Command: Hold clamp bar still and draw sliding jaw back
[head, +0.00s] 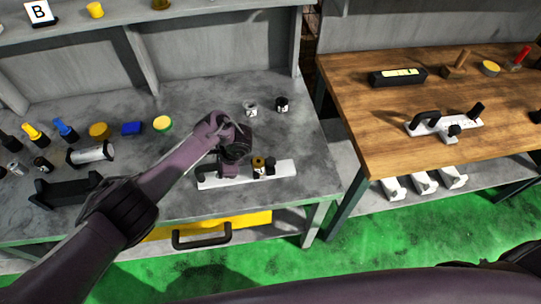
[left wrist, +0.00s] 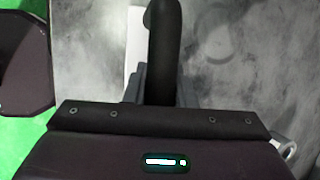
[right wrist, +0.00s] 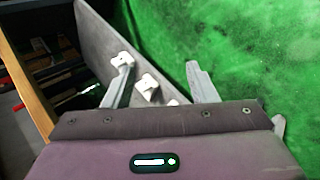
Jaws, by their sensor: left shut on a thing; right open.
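A white clamp bar (head: 286,170) lies on the grey table near its front edge. A small block with a brass-coloured knob (head: 258,162), which looks like the sliding jaw, sits on the bar, with a black piece (head: 270,169) just right of it. My left gripper (head: 229,166) is over the bar's left part. In the left wrist view its fingers are shut on a black handle (left wrist: 164,45), with the white bar beside it. My right gripper (right wrist: 157,66) is open and empty in the right wrist view, above the green floor. It cannot be made out in the head view.
A wooden table (head: 380,140) stands to the right, across a gap, with a similar white bar (head: 470,123) and black handle on it. White brackets (head: 425,182) lie on a low shelf beneath. A yellow drawer (head: 165,232) is under the grey table. Small parts stand left and behind.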

